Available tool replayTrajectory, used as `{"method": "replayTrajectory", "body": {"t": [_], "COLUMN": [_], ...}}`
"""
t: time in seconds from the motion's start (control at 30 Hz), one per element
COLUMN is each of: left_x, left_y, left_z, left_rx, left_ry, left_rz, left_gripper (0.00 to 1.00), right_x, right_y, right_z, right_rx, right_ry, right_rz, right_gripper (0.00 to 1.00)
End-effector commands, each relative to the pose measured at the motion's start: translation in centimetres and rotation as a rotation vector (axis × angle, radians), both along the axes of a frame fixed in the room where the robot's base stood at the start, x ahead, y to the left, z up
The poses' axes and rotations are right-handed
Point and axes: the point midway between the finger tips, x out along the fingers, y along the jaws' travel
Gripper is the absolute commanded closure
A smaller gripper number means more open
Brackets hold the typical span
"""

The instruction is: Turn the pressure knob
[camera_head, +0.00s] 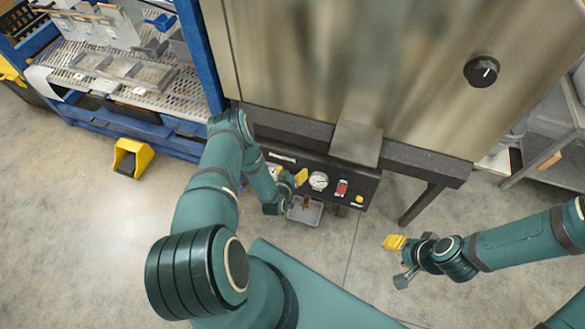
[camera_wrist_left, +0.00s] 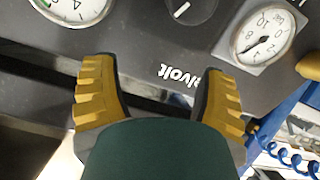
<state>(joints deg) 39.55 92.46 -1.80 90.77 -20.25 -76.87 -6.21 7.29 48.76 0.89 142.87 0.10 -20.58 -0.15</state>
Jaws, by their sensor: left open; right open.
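A black knob with a white pointer line (camera_wrist_left: 191,8) shows at the top edge of the left wrist view, partly cut off, between two round gauges on the dark control panel (camera_wrist_left: 145,50). My left gripper (camera_wrist_left: 158,97) is open, its yellow-padded fingers apart with nothing held, and the knob lies beyond the fingertips. In the head view my left gripper (camera_head: 288,175) is at the left part of the panel, beside a white gauge (camera_head: 319,181); this knob is not discernible there. My right gripper (camera_head: 400,260) is open and empty over the floor, right of the panel.
A larger black knob (camera_head: 481,71) sits on the metal hopper (camera_head: 400,60). The panel has a red switch (camera_head: 342,187) and a yellow button (camera_head: 360,199). A grey tray (camera_head: 305,211) lies below.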

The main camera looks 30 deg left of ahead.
Motion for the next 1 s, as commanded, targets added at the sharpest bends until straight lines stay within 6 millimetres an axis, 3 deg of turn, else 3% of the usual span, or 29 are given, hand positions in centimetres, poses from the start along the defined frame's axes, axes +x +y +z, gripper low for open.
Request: {"method": "replayTrajectory", "body": {"t": [0.23, 0.87, 1.0], "left_x": [0.0, 0.0, 0.5], "left_y": [0.0, 0.0, -1.2], "left_z": [2.7, 3.1, 4.0], "left_rx": [0.0, 0.0, -0.026], "left_ry": [0.0, 0.0, 0.042], "left_rz": [-0.001, -0.001, -0.029], "left_gripper": [0.28, 0.28, 0.28], "right_x": [0.0, 0.0, 0.0], "right_y": [0.0, 0.0, 0.0], "right_z": [0.0, 0.0, 0.0], "right_rx": [0.0, 0.0, 0.0], "right_ry": [0.0, 0.0, 0.0], "right_rz": [0.0, 0.0, 0.0], "right_gripper": [0.53, 0.53, 0.53]}}
